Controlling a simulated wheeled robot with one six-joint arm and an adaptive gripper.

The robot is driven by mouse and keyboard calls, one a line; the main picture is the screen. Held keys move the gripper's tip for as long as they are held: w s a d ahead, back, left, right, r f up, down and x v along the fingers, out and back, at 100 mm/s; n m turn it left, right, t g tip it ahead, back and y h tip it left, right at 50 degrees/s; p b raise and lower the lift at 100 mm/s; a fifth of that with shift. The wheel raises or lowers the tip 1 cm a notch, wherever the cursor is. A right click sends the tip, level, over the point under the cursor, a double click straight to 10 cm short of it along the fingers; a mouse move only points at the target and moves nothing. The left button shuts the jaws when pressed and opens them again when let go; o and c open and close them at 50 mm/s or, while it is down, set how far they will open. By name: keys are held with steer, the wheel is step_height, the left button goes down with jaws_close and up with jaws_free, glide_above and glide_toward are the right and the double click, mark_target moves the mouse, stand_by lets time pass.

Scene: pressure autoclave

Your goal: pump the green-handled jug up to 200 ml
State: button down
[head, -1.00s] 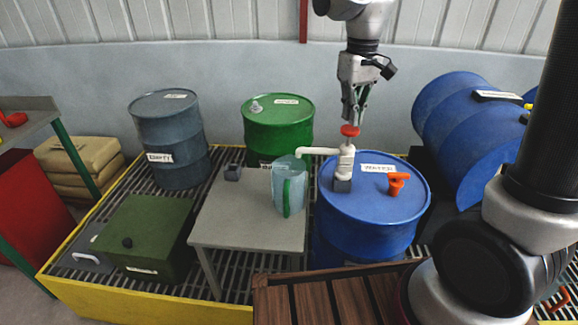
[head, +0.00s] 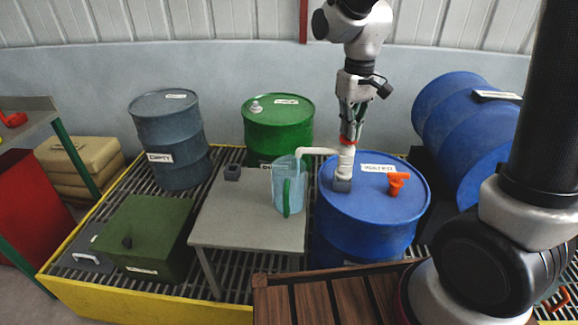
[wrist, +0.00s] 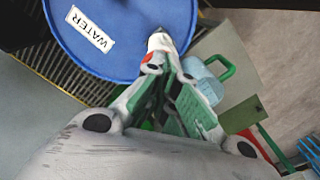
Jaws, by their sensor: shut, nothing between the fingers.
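A clear bluish jug (head: 285,172) with a green handle (head: 286,198) stands on a grey table. Its fill level is too small to read. A white hand pump (head: 345,165) rises from the blue drum (head: 372,203) labelled WATER, and its spout reaches left over the jug.
An orange tap-like fitting (head: 398,181) sits on the blue drum. Green (head: 278,125) and grey (head: 170,140) drums stand behind. Wooden slats (head: 330,300) lie in front.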

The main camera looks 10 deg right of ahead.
steer(key=shift+f, duration=0.4)
steer(key=shift+r, duration=2.55)
stand_by(1.1)
steer(key=shift+f, duration=0.15)
stand_by(0.5)
steer(key=shift+f, duration=2.35)
steer(key=shift+r, duration=2.5)
steer(key=shift+f, duration=0.15)
